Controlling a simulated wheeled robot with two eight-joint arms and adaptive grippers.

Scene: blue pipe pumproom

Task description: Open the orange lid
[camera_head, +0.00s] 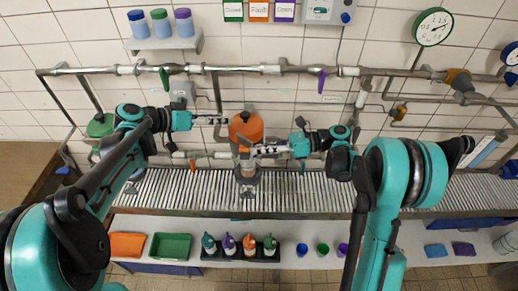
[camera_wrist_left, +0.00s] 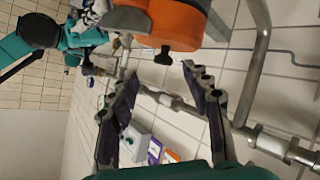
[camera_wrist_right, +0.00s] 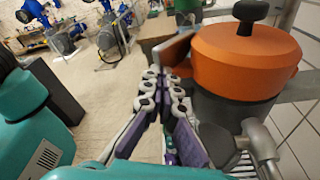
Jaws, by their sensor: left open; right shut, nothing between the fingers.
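The orange lid (camera_head: 246,127) stands over a dark grey pot at the middle of the pipework, and it also shows in the left wrist view (camera_wrist_left: 178,22) and right wrist view (camera_wrist_right: 245,55). A black knob (camera_wrist_right: 250,13) tops it. The lid appears seated on the pot (camera_wrist_right: 235,112). My left gripper (camera_head: 224,119) is open and empty, just left of the lid; its spread fingers (camera_wrist_left: 160,72) point toward the lid. My right gripper (camera_head: 245,149) is shut and empty in front of the lid's lower edge; its fingers (camera_wrist_right: 165,78) are beside the pot, contact unclear.
Pipes (camera_head: 215,70) run along the tiled wall behind and above the lid. A slatted grate (camera_head: 300,190) lies below. Bottles (camera_head: 230,246), an orange tray (camera_head: 127,245) and a green tray (camera_head: 171,246) sit on the lower shelf. A jar shelf (camera_head: 165,43) hangs upper left.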

